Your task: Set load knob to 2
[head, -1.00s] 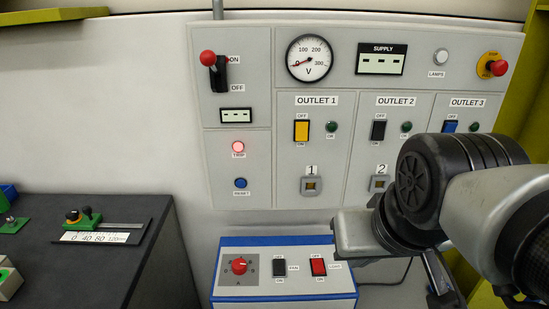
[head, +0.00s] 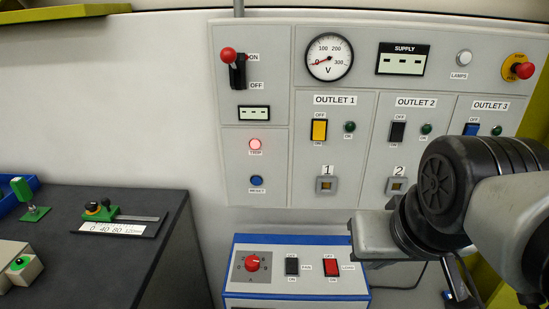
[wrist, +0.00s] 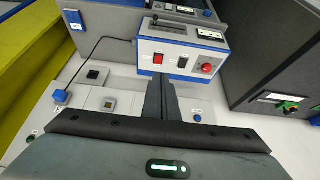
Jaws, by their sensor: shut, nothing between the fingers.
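The load knob (head: 253,263) is a red round knob on a grey dial plate, on the left of the top of a blue-and-white box (head: 297,239). Its dial marks are too small to read, so I cannot tell its setting. The knob also shows in the wrist view (wrist: 207,68), right of my gripper (wrist: 157,80). The gripper is shut and empty, apart from the knob. In the head view it hangs at the lower right, partly hidden by my arm.
The box also bears a black switch (head: 292,266) and a red switch (head: 331,267) right of the knob. A grey panel (head: 252,185) with outlets and a red-knobbed lever (head: 229,56) stands behind. A dark bench (head: 120,258) is at left.

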